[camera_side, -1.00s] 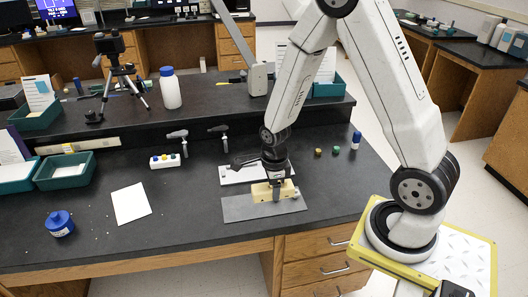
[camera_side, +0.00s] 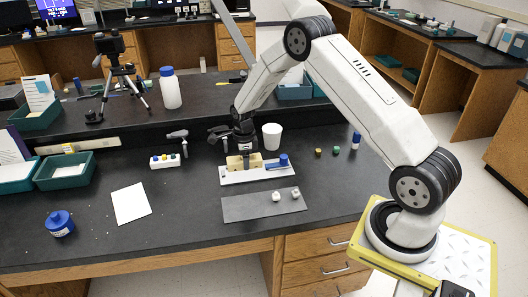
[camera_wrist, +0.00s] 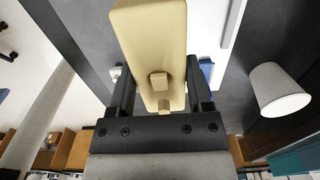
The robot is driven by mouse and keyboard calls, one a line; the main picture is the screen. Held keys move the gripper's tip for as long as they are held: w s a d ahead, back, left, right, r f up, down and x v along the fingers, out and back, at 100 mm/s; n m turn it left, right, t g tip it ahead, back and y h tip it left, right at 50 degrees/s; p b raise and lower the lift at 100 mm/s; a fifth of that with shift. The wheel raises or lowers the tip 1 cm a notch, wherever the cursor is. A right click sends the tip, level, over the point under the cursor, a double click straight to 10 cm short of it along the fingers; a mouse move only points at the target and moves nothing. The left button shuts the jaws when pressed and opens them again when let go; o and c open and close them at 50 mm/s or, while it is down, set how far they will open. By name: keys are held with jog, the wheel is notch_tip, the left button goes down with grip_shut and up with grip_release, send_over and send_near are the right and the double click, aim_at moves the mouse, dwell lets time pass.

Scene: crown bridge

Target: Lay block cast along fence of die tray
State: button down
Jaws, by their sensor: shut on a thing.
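The cream block cast (camera_side: 235,164) is held between the jaws of my gripper (camera_side: 246,157). In the side view it is over the left part of the white die tray (camera_side: 262,177), lengthwise along it near the back edge; I cannot tell whether it touches the tray. In the wrist view the block cast (camera_wrist: 150,40) fills the top middle, between the two dark fingers (camera_wrist: 158,92). A blue piece (camera_side: 283,160) is on the right part of the tray. The fence itself is hard to make out behind the block and gripper.
A grey mat (camera_side: 240,208) in front of the tray carries two small white pieces (camera_side: 276,197). A white cup (camera_side: 272,135) stands behind the tray and also shows in the wrist view (camera_wrist: 278,92). A small hammer-like tool (camera_side: 178,135) stands to the left.

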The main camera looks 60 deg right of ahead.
send_near(243, 174)
jog(key=shift+d+r, duration=0.15)
dwell(0.3)
dwell(0.4)
jog(key=shift+f, duration=3.05)
jog(key=shift+f, duration=0.35)
grip_release()
notch_tip(243, 174, up, 8)
jog(key=shift+f, duration=0.15)
